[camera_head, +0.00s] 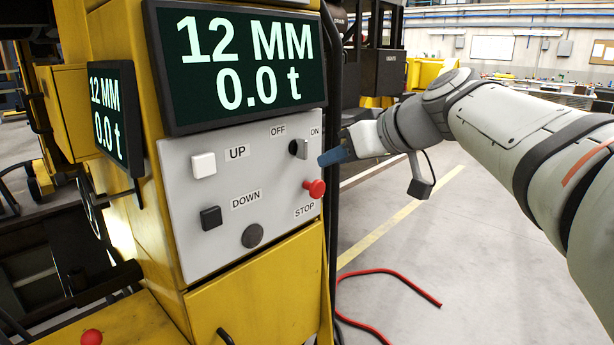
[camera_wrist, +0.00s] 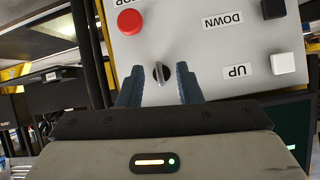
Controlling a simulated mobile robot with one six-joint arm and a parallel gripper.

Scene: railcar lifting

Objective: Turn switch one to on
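The rotary switch (camera_head: 298,148) is a small dark knob on the grey control panel (camera_head: 270,190), between the OFF and ON labels. My gripper (camera_head: 333,156), with blue fingers, is to the right of the knob in the head view. In the wrist view, which sees the panel upside down, the switch (camera_wrist: 162,73) appears between the two spread fingertips of my gripper (camera_wrist: 160,76). The fingers are open and a gap shows on each side of the knob. The knob's ridge looks roughly upright there; I cannot tell its exact setting.
The red STOP button (camera_head: 314,188) sits just below the switch. The white UP button (camera_head: 204,165) and black DOWN button (camera_head: 211,217) are to the left. A display (camera_head: 240,65) reading 12 MM and 0.0 t overhangs the panel. A red cable (camera_head: 390,272) lies on the floor.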

